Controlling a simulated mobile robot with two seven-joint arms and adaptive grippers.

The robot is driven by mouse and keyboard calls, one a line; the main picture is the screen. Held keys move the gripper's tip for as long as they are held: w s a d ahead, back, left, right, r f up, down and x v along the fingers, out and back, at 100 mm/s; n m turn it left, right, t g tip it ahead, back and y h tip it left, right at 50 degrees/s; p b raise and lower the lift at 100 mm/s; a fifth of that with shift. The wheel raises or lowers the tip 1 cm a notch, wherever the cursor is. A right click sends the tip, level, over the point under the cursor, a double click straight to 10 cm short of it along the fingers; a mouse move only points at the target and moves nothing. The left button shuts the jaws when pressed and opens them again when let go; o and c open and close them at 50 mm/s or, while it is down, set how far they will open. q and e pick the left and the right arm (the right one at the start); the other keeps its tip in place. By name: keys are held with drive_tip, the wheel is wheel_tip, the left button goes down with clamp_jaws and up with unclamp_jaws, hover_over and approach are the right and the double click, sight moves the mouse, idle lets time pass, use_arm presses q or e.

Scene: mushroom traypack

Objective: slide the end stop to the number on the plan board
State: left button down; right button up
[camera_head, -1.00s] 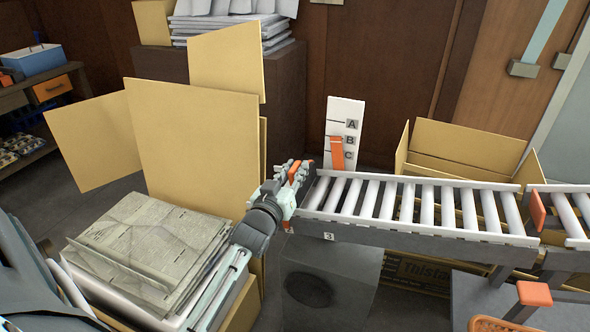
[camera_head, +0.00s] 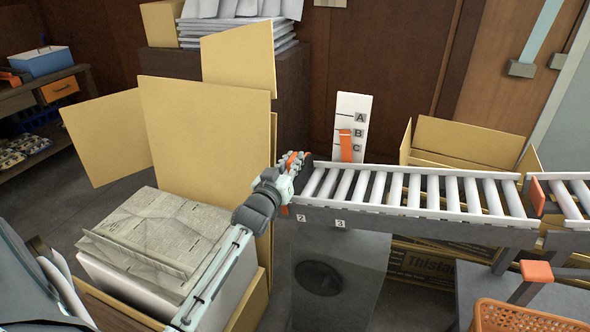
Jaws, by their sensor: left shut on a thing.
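My left gripper (camera_head: 291,176) is shut on an orange piece, the end stop (camera_head: 284,210), at the left end of the roller conveyor (camera_head: 415,216). Gripper and arm hide most of the stop. The number plates 2 (camera_head: 301,218) and 3 (camera_head: 340,223) show on the conveyor's front side, both right of the gripper. Behind the conveyor stands a white board (camera_head: 352,104) lettered A, B and C, with an orange strip (camera_head: 346,150) on its lower part. I read no number on it. My right gripper is not in view.
Open cardboard boxes stand at the left (camera_head: 205,130) and behind the conveyor (camera_head: 468,140). A paper stack (camera_head: 150,238) lies below my left arm. An orange basket (camera_head: 525,318) is at the lower right. Another orange piece (camera_head: 537,197) sits on the conveyor's right part.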

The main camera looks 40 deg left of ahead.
use_arm(q)
drive_tip(key=a, duration=0.1)
drive_tip(key=s+a, duration=0.1)
drive_tip(key=a, duration=0.1)
drive_tip(key=shift+f+p, duration=0.15)
drive_tip(key=shift+p, duration=0.15)
drive_tip(key=a, duration=0.3)
drive_tip(key=shift+s+a+f, duration=0.2)
drive_tip(key=shift+s+f, duration=0.1)
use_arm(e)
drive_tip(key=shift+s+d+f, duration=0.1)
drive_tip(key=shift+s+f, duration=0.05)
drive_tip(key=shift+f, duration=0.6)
use_arm(q)
drive_tip(key=c, duration=1.5)
unclamp_jaws()
drive_tip(key=shift+a+f, duration=0.1)
